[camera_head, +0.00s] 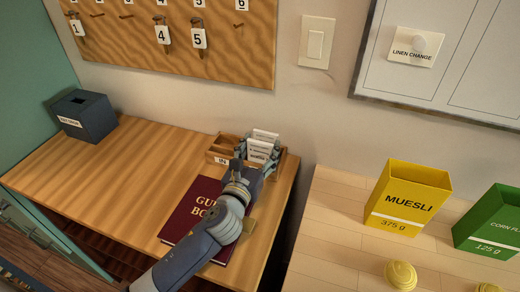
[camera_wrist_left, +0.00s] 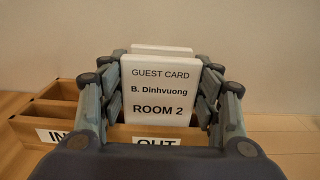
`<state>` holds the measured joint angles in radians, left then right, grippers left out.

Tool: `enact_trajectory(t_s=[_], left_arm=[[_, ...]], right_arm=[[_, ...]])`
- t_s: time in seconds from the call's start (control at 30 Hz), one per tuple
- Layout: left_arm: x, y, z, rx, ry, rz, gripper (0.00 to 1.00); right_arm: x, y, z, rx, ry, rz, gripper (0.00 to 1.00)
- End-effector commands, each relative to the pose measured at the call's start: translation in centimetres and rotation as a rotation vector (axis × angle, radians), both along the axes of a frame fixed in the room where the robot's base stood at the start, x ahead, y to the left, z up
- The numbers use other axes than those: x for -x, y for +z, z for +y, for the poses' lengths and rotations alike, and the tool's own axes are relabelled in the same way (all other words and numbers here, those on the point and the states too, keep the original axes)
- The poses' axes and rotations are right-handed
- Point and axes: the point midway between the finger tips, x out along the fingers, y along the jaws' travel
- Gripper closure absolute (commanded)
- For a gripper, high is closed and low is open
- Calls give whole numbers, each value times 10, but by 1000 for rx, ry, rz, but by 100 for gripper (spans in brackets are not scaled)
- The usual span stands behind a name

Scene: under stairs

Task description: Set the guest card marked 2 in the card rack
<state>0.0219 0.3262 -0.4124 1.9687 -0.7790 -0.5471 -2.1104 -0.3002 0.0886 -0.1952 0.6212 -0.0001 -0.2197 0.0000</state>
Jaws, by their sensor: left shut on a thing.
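The guest card marked ROOM 2 (camera_wrist_left: 158,92) is upright between the fingers of my left gripper (camera_wrist_left: 160,100), which is shut on it. In the head view the left gripper (camera_head: 257,160) is at the card rack (camera_head: 219,153), with the white card (camera_head: 259,148) showing at its fingers. The wooden rack (camera_wrist_left: 62,104) has IN and OUT labels. The held card stands over the OUT side; its lower edge is in front of or in the slot, I cannot tell which. Another white card (camera_wrist_left: 162,48) stands just behind it, also in the head view (camera_head: 265,134). My right gripper is not in view.
A dark red guest book (camera_head: 190,212) lies below my left arm on the wooden desk (camera_head: 130,160). A dark box (camera_head: 88,117) stands at the desk's left. A key board (camera_head: 220,50) hangs above. Right of a gap, another surface holds a MUESLI box (camera_head: 410,195).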

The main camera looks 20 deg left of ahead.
Motion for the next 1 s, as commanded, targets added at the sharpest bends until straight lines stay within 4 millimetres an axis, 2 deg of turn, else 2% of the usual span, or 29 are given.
enact_trajectory(t_s=[0.1, 0.13, 0.2, 0.47, 0.67, 0.87, 1.0], left_arm=[[0, -4, 0, 0, 0, 0, 85], [0, -4, 0, 0, 0, 0, 37], [0, -3, 0, 0, 0, 1, 21], [0, -3, 0, 0, 0, 0, 21], [2, 1, 0, 0, -1, 1, 21], [33, -2, 1, 0, -2, 2, 21], [65, -3, 2, 0, -2, 3, 21]], right_arm=[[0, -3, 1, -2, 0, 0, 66], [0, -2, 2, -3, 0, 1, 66], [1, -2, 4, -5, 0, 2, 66], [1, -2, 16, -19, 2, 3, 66], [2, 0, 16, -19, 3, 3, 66], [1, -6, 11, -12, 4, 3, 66], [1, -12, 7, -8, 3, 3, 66]])
